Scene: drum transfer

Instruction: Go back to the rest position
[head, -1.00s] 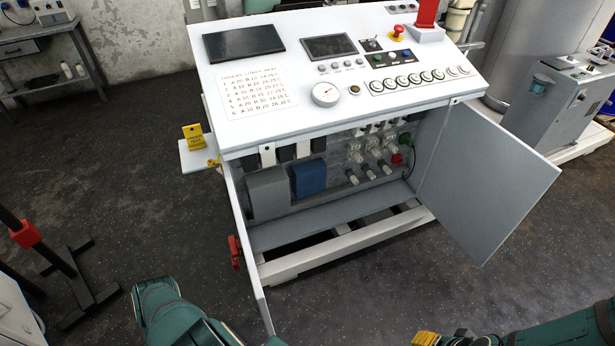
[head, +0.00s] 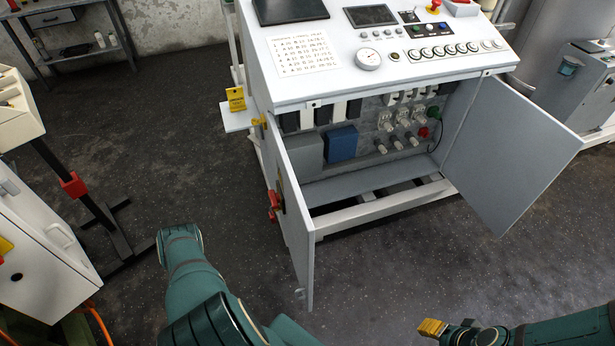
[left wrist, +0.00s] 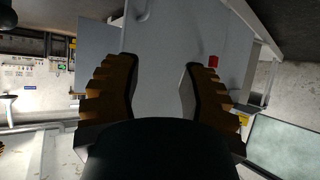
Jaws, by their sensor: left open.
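My left gripper (left wrist: 157,75) is open in the left wrist view, with its two ribbed brown fingers apart and nothing between them. In the head view my left arm (head: 195,275) comes up from the bottom edge, left of the console's open left door; its gripper cannot be made out there. My right gripper (head: 432,327) shows its yellow fingers low in the head view, in front of the console and apart from it. Whether it is open or shut is unclear.
The control console (head: 400,85) stands ahead with its left door (head: 290,205) and right door (head: 515,150) swung open. A white cabinet (head: 45,250) and a black stand with a red clamp (head: 73,185) are at the left. Dark floor (head: 190,120) is clear between stand and console.

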